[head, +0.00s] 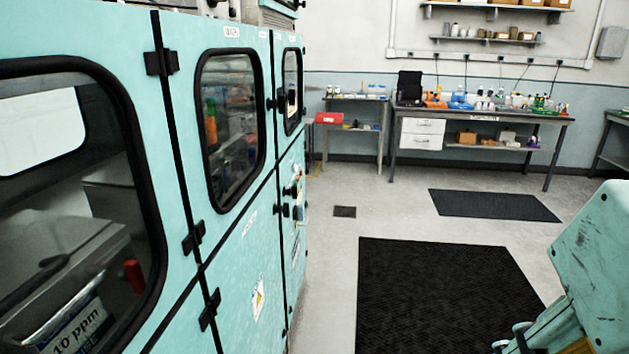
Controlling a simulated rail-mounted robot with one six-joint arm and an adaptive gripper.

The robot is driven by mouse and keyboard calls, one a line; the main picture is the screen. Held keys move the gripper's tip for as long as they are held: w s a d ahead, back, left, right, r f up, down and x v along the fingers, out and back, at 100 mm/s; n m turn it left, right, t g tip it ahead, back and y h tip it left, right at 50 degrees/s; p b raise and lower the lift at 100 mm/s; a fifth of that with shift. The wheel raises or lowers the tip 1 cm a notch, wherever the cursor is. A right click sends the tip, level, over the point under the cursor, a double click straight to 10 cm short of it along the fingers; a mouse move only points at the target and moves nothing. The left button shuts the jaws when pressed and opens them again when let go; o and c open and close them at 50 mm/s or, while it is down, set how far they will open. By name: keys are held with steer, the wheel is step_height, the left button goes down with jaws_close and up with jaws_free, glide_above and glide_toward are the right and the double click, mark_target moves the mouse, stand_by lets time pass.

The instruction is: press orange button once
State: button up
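A tall teal cabinet fills the left side. A small control panel (296,192) with several knobs or buttons sits on its far narrow section, seen at a steep angle. The controls are too small and slanted to tell which one is the orange button. A teal part of my arm (598,275) shows at the lower right, apart from the cabinet and far to the right of the panel. My gripper's fingers do not show.
Black hinges and latches stick out from the cabinet doors (230,240). A black floor mat (440,295) lies on the open floor right of the cabinet. A bench (480,116) with bottles stands at the back wall.

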jaws_close()
stand_by(1.2)
